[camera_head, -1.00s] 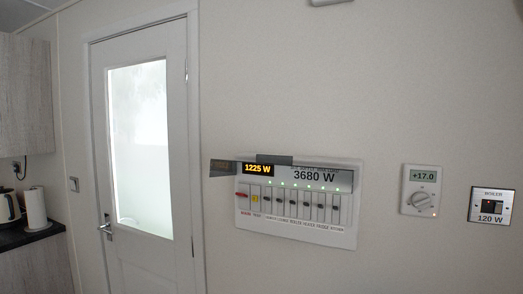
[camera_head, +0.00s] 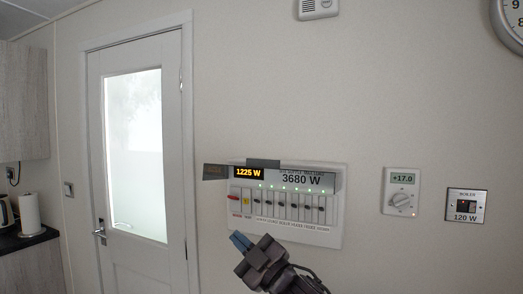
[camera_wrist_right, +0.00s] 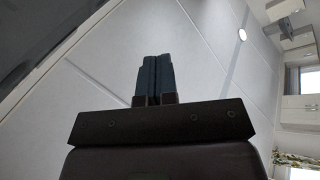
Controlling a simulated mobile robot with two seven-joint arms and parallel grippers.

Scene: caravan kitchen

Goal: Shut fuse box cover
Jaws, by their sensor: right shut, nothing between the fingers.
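The fuse box (camera_head: 335,225) is a white panel on the wall, with a row of switches, several green lights and displays reading 1225 W and 3680 W. Its cover (camera_head: 215,172) is a greyish see-through flap that stands out from the top of the box, so the switches are exposed. My right gripper (camera_head: 240,240) is in front of the lower left edge of the box, below the cover, and apart from the cover. Its blue-grey fingers are shut and empty; in the right wrist view the fingers (camera_wrist_right: 153,78) lie together. My left gripper is not in view.
A thermostat (camera_head: 401,191) and a boiler switch (camera_head: 465,205) are on the wall to the right. A white door (camera_head: 170,262) with a frosted pane is to the left. A counter (camera_head: 28,238) with a paper roll is at far left.

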